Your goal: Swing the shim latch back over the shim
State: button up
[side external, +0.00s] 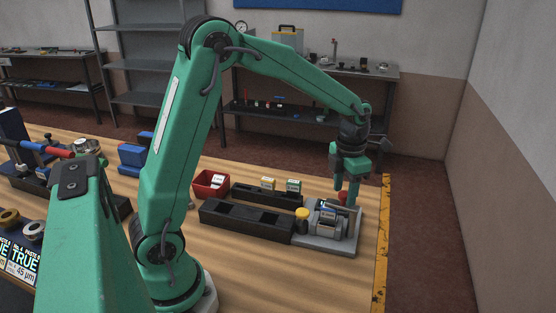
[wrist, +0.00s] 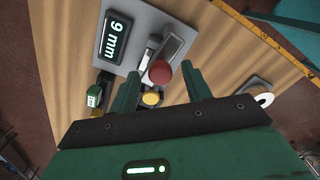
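A grey fixture plate (side external: 325,246) sits at the right end of the bench, and it fills the upper left of the wrist view (wrist: 150,22). It carries a small metal mechanism (side external: 327,222). A red round knob (side external: 343,197) stands at its back, seen in the wrist view (wrist: 160,72) beside a silver bar (wrist: 172,47). I cannot tell whether this knob belongs to the shim latch; the shim itself is not clearly visible. My gripper (side external: 346,194) points down over the fixture. In the wrist view its fingers are apart, with the red knob appearing between them; contact cannot be told.
A yellow knob (side external: 302,213) stands at the fixture's left edge. A display reading 9 mm (wrist: 115,38) is on the plate. A black slotted block (side external: 245,221) and a red bin (side external: 210,184) lie left. The bench's yellow edge (side external: 382,235) is close on the right.

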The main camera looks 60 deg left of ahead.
aim_at(344, 193)
jog(key=shift+r, duration=0.1)
jog(key=shift+r, duration=3.8)
